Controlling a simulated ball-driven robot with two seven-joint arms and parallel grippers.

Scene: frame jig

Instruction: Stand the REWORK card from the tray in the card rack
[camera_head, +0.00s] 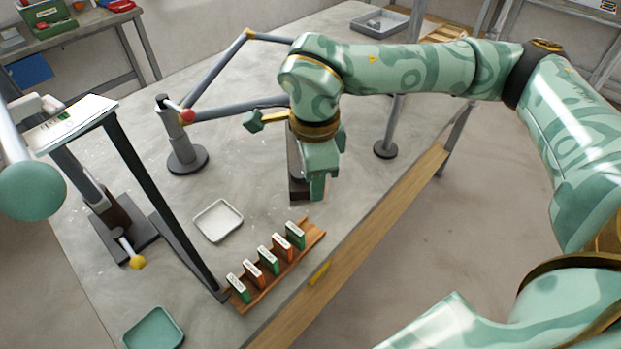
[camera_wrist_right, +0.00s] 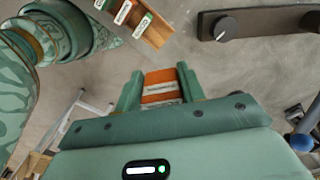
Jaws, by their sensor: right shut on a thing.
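My right gripper (camera_head: 318,190) hangs above the table, behind and slightly right of the card rack. In the right wrist view its fingers (camera_wrist_right: 158,88) are shut on an orange card (camera_wrist_right: 160,77) with white label strips; the lettering is too small to read. The held card is hidden in the head view. The wooden card rack (camera_head: 316,237) holds several upright green and orange cards; part of it shows in the right wrist view (camera_wrist_right: 157,36). The white tray (camera_head: 218,221) left of the gripper is empty. My left gripper is not in view.
A grey jointed arm stand (camera_head: 186,158) is behind left. A black frame (camera_head: 150,180) rises left of the rack. A green tray (camera_head: 153,330) lies at front left. The wooden table edge (camera_head: 345,255) runs right of the rack.

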